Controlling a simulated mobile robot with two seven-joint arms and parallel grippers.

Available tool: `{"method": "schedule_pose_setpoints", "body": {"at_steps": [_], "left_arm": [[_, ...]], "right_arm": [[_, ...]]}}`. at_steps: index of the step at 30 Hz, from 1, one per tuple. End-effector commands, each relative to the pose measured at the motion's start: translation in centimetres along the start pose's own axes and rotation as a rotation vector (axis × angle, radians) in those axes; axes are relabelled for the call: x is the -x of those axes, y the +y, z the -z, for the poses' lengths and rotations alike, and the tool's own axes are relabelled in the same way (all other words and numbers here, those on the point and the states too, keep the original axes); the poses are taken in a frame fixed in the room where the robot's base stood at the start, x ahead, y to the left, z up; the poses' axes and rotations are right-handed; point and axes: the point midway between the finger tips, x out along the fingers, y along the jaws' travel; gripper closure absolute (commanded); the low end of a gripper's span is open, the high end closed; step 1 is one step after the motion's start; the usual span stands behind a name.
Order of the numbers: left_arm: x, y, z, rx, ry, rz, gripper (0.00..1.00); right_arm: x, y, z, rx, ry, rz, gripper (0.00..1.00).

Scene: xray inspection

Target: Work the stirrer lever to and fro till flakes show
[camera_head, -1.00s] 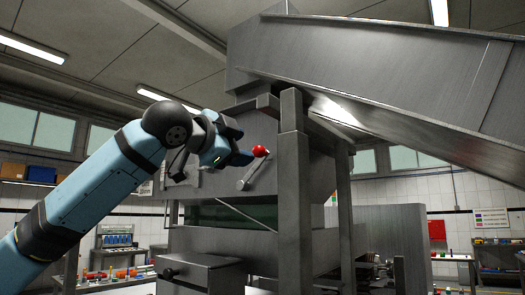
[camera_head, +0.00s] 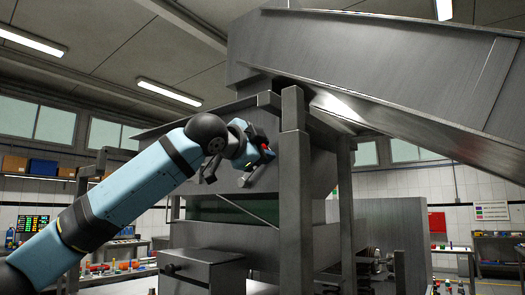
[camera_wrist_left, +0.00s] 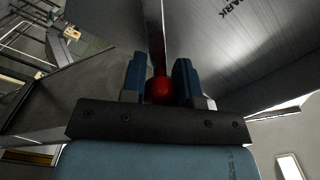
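The stirrer lever (camera_head: 247,178) sticks out from the front of the grey metal machine. Its red knob (camera_head: 264,147) is partly hidden by my left gripper (camera_head: 260,144). In the left wrist view the red knob (camera_wrist_left: 159,91) sits between the two blue fingers of my left gripper (camera_wrist_left: 160,78) and fills the gap. The fingers look shut on it. The dark red shaft runs away beyond the knob. No flakes show in these views. My right gripper is not in view.
A grey upright post (camera_head: 293,190) stands just right of the lever. A metal box with a small knob (camera_head: 198,268) juts out below. Benches with coloured items stand behind.

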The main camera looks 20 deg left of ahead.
Motion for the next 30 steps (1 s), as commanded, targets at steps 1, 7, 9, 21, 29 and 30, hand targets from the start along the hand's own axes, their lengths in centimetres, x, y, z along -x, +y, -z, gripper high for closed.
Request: {"method": "schedule_pose_setpoints", "body": {"at_steps": [1,7,9,21,29,30], "left_arm": [[0.0,0.0,0.0,0.000,0.000,0.000,0.96],[0.0,-0.1,0.0,0.004,0.000,0.000,1.00],[0.0,-0.2,0.0,0.013,0.000,0.000,1.00],[-0.1,-2.4,-0.8,0.228,-0.001,-0.001,1.00],[0.0,-4.2,-2.0,0.447,-0.001,0.001,1.00],[-0.1,-4.4,-2.2,0.479,0.000,0.001,1.00]], "right_arm": [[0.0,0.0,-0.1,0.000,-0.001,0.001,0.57],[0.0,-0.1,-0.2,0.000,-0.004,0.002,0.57],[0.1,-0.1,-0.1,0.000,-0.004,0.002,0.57],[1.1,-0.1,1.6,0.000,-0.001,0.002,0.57],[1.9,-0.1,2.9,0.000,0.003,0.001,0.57],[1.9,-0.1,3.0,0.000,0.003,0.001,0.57]]}}
